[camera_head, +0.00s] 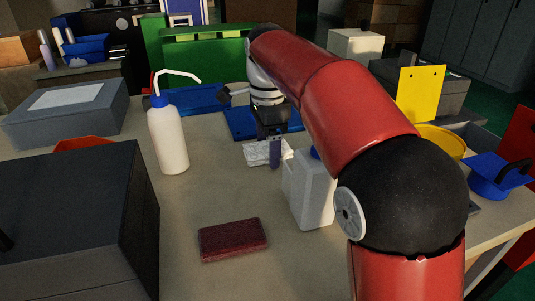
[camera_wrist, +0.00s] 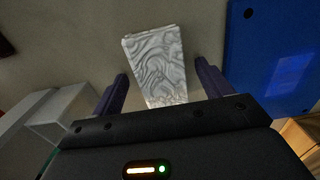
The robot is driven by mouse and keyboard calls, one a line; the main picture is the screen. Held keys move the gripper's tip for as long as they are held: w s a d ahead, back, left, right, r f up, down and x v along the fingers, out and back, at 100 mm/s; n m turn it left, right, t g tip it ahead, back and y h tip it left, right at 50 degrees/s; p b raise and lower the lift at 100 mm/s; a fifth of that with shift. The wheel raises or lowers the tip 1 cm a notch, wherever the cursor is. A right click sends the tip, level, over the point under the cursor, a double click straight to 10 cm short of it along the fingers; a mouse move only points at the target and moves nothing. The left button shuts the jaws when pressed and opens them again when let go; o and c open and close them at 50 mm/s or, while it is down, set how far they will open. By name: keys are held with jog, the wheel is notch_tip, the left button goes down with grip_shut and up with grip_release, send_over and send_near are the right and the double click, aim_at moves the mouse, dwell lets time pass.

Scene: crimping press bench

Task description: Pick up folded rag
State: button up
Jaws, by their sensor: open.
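The folded rag (camera_head: 256,153) is a pale, crumpled-looking grey-white block lying on the bench near the middle of the head view, partly hidden by my gripper. In the wrist view the rag (camera_wrist: 156,62) shows its wavy patterned surface, with its near end between the two dark fingers. My gripper (camera_wrist: 160,88) is open, one finger on each side of the rag with gaps visible. In the head view my gripper (camera_head: 277,152) points down at the rag's right part. I cannot tell whether the fingers touch the bench.
A white container (camera_head: 312,190) stands close to the right of my gripper. A blue tray (camera_head: 240,122) lies behind the rag. A white squeeze bottle (camera_head: 169,140) stands to the left. A dark red block (camera_head: 233,239) lies in front. The bench between bottle and rag is clear.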

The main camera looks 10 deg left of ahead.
aim_at(267, 147)
jog(key=c, duration=1.1)
jog(key=shift+o, duration=0.2)
notch_tip(267, 147, up, 10)
jog(key=p, duration=0.1)
jog(key=shift+p, duration=0.4)
jog(key=shift+o, duration=1.4)
jog(key=shift+c, duration=1)
